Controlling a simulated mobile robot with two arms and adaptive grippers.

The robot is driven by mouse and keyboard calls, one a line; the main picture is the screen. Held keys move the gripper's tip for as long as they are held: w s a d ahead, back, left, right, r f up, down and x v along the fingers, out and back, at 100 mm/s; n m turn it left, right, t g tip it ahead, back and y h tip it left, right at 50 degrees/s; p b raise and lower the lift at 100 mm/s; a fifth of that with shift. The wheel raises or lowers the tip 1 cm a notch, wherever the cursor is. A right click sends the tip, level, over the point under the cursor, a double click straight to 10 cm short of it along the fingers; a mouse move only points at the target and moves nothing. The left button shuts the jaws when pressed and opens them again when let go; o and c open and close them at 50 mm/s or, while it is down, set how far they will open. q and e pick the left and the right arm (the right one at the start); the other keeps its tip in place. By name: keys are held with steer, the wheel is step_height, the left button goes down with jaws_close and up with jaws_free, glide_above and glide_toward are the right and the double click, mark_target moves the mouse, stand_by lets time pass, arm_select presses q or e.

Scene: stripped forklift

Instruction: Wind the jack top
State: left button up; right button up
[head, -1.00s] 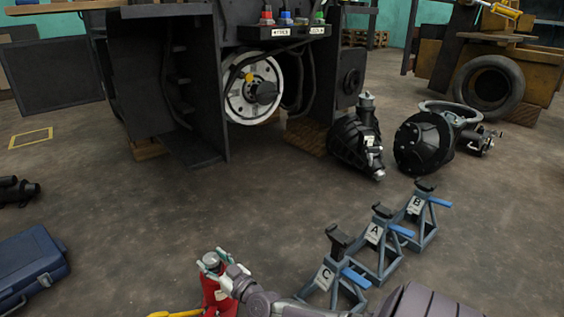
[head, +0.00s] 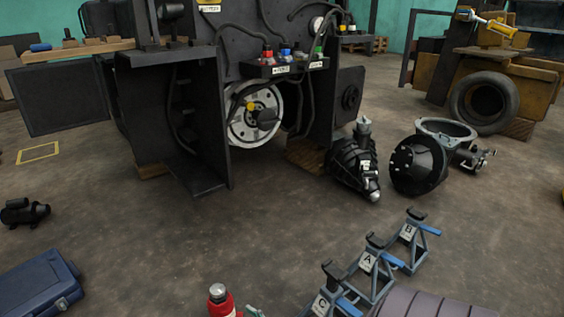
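The red jack (head: 222,307) stands at the bottom edge of the head view, its lower part cut off by the frame. Its grey round jack top (head: 217,291) is uncovered, with no finger on it. A pale green fingertip of my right gripper (head: 254,312) shows just right of the jack. The rest of this gripper is below the frame, so its opening is hidden. I cannot tell whether the fingertip touches the jack body. My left gripper is out of view.
Jack stands C (head: 322,306), A (head: 368,263) and B (head: 409,233) stand right of the jack. A blue case (head: 38,290) lies at left. The stripped forklift (head: 185,120) fills the back.

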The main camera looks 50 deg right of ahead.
steer(key=s+a+r+g+p, duration=0.1)
steer(key=s+g+p, duration=0.3)
steer(key=s+p, duration=0.5)
steer(key=s+a+r+n+g+p, duration=0.1)
steer(key=s+a+g+p, duration=0.3)
steer(key=s+p, duration=0.4)
steer(key=p, duration=0.6)
steer(key=shift+s+a+r+y+p, duration=0.25)
steer(key=shift+s+a+y+p, duration=0.1)
steer(key=shift+s+y, duration=0.05)
